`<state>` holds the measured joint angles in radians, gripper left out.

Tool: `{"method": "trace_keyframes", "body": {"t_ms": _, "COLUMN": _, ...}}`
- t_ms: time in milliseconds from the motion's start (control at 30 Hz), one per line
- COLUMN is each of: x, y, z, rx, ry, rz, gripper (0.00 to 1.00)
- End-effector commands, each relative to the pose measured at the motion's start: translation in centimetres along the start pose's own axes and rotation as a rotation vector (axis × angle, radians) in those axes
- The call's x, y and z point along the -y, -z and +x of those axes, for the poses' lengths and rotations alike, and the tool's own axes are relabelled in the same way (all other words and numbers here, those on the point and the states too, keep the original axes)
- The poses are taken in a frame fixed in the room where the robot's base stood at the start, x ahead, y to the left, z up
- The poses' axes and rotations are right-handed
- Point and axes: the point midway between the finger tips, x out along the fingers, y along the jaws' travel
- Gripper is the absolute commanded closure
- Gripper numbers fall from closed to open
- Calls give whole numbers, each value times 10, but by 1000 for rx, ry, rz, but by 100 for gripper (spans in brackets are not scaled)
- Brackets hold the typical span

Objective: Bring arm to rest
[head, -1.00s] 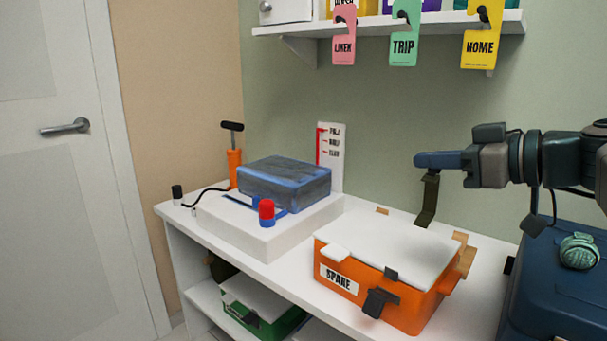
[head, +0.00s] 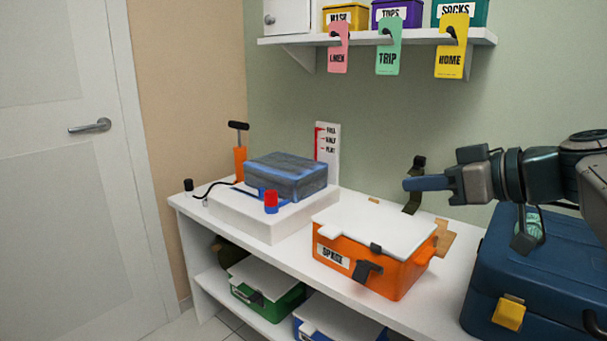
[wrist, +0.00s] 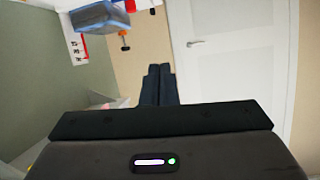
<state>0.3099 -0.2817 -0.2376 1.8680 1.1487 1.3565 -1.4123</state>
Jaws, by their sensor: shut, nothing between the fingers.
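My gripper (head: 408,184) is at the right of the head view, shut and empty. It points left and is level in the air above the back right of the orange box. In the wrist view its two dark fingers (wrist: 158,85) lie together, with the white door and beige wall beyond them. My arm reaches in from the right edge of the head view. Nothing is held or visibly touched by the fingers.
An orange box (head: 385,275) with a white lid stands on the white bench (head: 290,262). A blue packet (head: 285,177) lies on a white block further left. A blue case (head: 540,275) is below my arm. Hanging tags (head: 388,48) are above. Air toward the door (head: 80,200) is free.

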Motion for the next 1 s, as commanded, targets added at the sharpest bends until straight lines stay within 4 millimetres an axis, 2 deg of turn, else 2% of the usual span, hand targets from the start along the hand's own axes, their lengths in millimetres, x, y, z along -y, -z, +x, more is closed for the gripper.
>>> {"method": "trace_keyframes", "body": {"t_ms": 67, "x": 5, "y": 3, "z": 2, "rx": 37, "ry": 3, "rz": 39, "gripper": 100}}
{"method": "trace_keyframes", "body": {"t_ms": 267, "x": 18, "y": -5, "z": 9, "rx": 154, "ry": -5, "rz": 159, "gripper": 100}}
{"method": "trace_keyframes", "body": {"t_ms": 533, "x": 51, "y": -23, "z": 10, "rx": 428, "ry": -85, "rz": 382, "gripper": 100}}
{"method": "trace_keyframes", "body": {"t_ms": 767, "x": 78, "y": -41, "z": -3, "rx": 650, "ry": -232, "rz": 513, "gripper": 100}}
{"method": "trace_keyframes", "body": {"t_ms": 1000, "x": 99, "y": -49, "z": -30, "rx": 810, "ry": -431, "rz": 563, "gripper": 100}}
